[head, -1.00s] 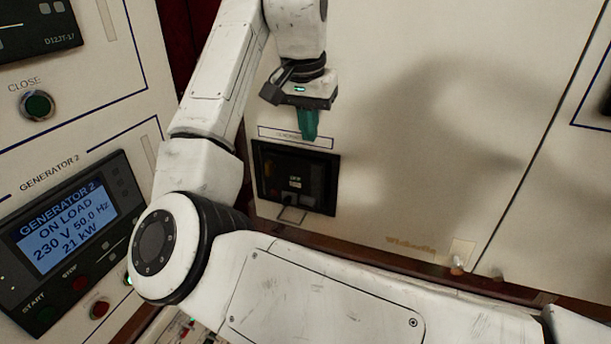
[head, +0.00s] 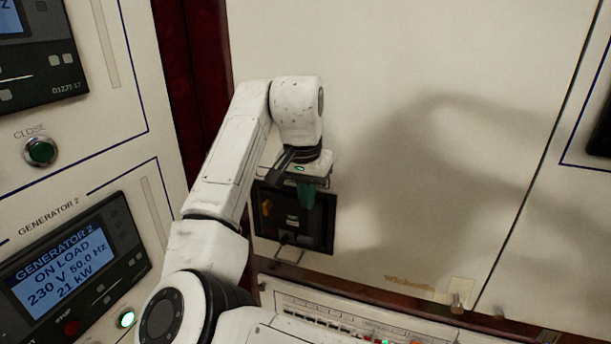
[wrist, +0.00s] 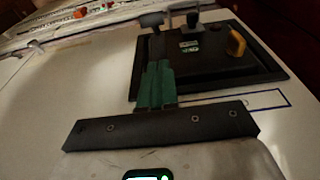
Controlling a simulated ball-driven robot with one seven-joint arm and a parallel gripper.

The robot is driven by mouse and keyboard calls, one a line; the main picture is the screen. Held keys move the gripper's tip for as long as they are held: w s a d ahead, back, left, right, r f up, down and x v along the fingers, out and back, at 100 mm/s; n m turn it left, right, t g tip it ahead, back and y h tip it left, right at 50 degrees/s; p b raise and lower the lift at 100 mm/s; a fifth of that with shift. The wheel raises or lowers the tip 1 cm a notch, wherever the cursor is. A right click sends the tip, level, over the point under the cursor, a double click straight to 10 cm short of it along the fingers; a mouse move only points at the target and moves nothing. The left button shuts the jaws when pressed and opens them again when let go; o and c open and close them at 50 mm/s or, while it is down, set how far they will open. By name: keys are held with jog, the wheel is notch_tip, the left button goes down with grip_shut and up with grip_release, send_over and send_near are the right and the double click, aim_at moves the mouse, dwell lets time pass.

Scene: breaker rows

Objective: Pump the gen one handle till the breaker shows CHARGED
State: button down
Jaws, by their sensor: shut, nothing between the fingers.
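The breaker (head: 322,222) is a black square unit set in the cream panel; it fills the upper right in the wrist view (wrist: 215,75). A dark lever with a rounded end (wrist: 152,20) shows at its left side in the wrist view; I cannot tell for sure that it is the gen one handle. My gripper (head: 305,196) has its green fingers shut and empty in front of the breaker's upper part. In the wrist view the fingertips (wrist: 157,68) are close to the lever; contact is unclear. The small indicator window (wrist: 190,46) is unreadable.
An orange part (wrist: 236,42) stands out on the breaker's right in the wrist view. A thin pull bracket (head: 288,240) is at its lower edge. The Generator 2 display (head: 62,270) reads ON LOAD at left. The cream panel right of the breaker is clear.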

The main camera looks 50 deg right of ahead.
aim_at(304, 223)
jog(key=shift+s+a+f+p, duration=0.1)
jog(key=shift+a+f+p, duration=0.15)
jog(key=shift+f, duration=0.7)
jog(key=shift+s+a+f+p, duration=0.1)
jog(key=shift+a+f+p, duration=0.15)
jog(key=shift+f, duration=0.65)
jog(key=shift+s+a+f+p, duration=0.15)
jog(key=shift+a+f, duration=0.2)
jog(key=shift+f, duration=0.6)
